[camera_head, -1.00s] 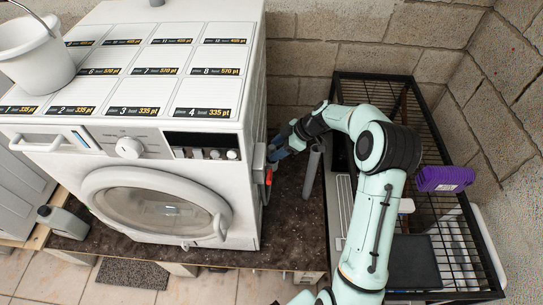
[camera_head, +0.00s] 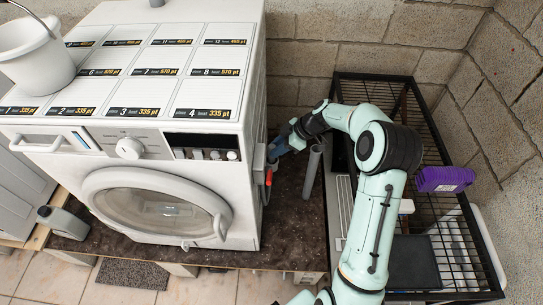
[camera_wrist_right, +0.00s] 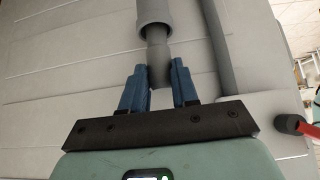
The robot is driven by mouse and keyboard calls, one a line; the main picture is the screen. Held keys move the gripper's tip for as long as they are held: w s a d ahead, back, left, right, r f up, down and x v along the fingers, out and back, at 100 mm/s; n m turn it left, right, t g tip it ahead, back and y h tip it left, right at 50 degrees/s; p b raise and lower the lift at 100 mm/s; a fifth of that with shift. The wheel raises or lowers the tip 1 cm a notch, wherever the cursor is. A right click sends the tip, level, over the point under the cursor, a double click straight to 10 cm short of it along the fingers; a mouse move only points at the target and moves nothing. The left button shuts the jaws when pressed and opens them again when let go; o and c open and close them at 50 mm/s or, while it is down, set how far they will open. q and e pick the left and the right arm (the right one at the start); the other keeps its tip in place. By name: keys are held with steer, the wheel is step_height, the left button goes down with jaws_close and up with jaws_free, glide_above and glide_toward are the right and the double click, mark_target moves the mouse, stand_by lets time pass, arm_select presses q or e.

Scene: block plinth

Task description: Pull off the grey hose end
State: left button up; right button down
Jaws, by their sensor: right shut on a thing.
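My right gripper (camera_wrist_right: 160,88) has blue fingers that are shut on the grey hose end (camera_wrist_right: 160,72) in the right wrist view. Above the fingers the grey piece runs up into a wider grey collar (camera_wrist_right: 154,14), and no clear gap shows between them. In the head view my right gripper (camera_head: 276,150) is beside the right side of the white washing machine (camera_head: 70,190). The hose end is hidden there by the gripper and the machine. My left gripper is not in view.
A grey upright pipe (camera_head: 312,172) stands close to my right gripper; a pipe also runs beside it in the wrist view. A red-handled tap (camera_head: 268,177) is on the machine's side. A black wire rack (camera_head: 450,245) with a purple object (camera_head: 445,179) stands right.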

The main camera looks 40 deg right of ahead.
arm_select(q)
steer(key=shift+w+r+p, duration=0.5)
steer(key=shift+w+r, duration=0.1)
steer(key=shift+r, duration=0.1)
arm_select(e)
steer(key=shift+r, duration=2.6)
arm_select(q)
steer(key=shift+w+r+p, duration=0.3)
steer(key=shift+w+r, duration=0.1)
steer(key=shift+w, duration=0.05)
arm_select(e)
step_height(320, 180, up, 4)
steer(key=shift+f, duration=0.1)
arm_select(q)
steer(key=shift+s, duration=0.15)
